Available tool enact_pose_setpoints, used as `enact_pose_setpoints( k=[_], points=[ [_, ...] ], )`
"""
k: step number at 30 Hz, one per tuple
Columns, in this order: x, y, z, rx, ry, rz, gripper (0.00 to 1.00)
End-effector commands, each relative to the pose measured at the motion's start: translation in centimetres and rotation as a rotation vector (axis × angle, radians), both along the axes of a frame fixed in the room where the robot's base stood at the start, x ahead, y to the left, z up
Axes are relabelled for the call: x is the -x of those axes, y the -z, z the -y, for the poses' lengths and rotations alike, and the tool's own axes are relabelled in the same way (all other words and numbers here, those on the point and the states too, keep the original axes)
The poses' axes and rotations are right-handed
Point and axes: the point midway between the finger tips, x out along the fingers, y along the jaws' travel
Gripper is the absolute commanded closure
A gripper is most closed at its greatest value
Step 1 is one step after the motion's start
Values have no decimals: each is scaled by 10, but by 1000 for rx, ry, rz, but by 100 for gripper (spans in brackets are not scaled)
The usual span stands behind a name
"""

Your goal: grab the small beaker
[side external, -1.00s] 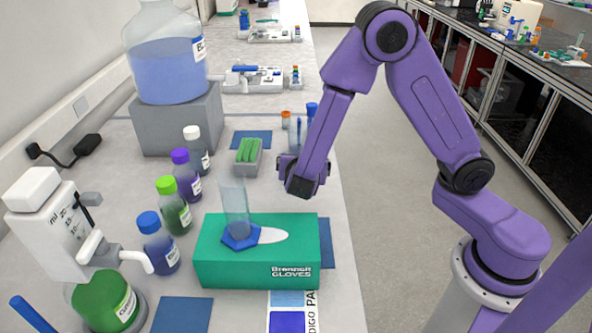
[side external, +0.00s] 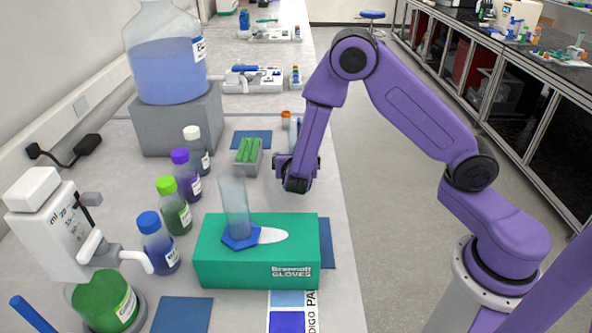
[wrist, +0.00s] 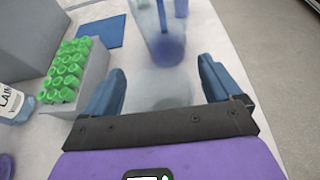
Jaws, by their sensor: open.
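A faint, clear glass vessel, apparently the small beaker (wrist: 172,102), shows between my fingers in the wrist view. Its lower part is hidden by the dark gripper bar. My gripper (wrist: 160,88) is open, with one blue finger on each side of the glass. I cannot tell whether either finger touches it. In the side external view my gripper (side external: 297,182) is low over the bench near its right edge, and the beaker cannot be made out there.
A clear container with a blue bottom and rod (wrist: 164,42) stands just beyond the fingers. A grey rack of green-capped tubes (wrist: 82,78) is to the left. A green glove box (side external: 225,265) with a cylinder (side external: 235,205) on it stands nearer the side camera.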

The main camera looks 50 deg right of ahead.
Motion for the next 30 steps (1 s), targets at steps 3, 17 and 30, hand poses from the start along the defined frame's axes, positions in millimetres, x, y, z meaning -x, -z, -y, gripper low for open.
enact_pose_setpoints(
  k=[3,17,30],
  points=[
    [0,0,0,0,0,0,9],
    [0,0,0,0,0,0,63],
    [0,-26,-1,-2,1,4,63]
  ],
)
